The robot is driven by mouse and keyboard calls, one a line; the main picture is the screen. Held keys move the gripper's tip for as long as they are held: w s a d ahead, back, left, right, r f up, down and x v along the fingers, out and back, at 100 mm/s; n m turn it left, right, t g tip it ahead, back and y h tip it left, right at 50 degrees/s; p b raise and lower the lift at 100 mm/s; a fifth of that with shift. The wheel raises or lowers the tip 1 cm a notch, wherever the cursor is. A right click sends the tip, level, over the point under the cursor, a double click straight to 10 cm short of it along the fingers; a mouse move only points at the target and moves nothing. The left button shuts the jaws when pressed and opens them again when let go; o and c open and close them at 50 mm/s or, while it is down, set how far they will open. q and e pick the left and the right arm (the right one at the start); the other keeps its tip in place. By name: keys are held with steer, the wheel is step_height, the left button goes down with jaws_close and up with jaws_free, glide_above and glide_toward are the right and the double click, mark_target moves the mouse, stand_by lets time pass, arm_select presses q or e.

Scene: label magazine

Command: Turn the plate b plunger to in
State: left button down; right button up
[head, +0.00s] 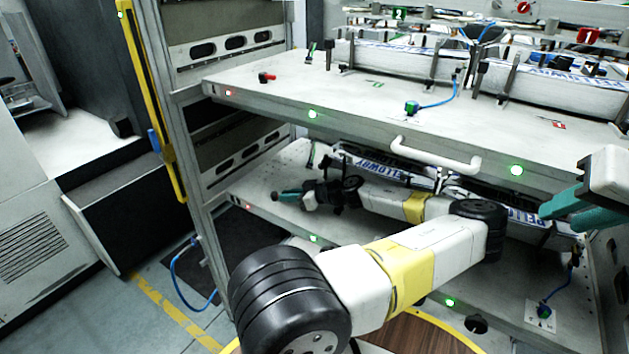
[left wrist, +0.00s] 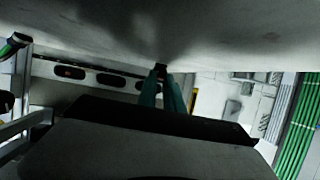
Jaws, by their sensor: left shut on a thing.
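The lower plate (head: 262,212) is a grey shelf under the upper plate (head: 330,95); no letter marks which is plate b. My left gripper (head: 279,196) reaches in between the two plates, its teal fingers pointing left near the lower plate's left end. In the left wrist view the left gripper (left wrist: 161,84) is shut on a small dark knob (left wrist: 161,69), which looks like a plunger. Its turn position is too small to tell.
A white handle (head: 436,157) sticks out from the upper plate's front edge. The upper plate is close above my left gripper. A side frame with slots (head: 245,155) stands left of the plates. A blue cable (head: 177,280) hangs at the left post.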

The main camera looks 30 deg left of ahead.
arm_select(q)
steer(key=shift+s+m+t, duration=0.35)
steer(key=shift+m+t, duration=0.35)
steer(key=shift+t, duration=0.1)
steer(key=c, duration=1.5)
jaws_free()
steer(key=shift+d, duration=0.1)
steer(key=v, duration=0.7)
steer(key=shift+s+d+r, duration=0.1)
steer(key=shift+d+r, duration=0.05)
steer(key=shift+d, duration=0.15)
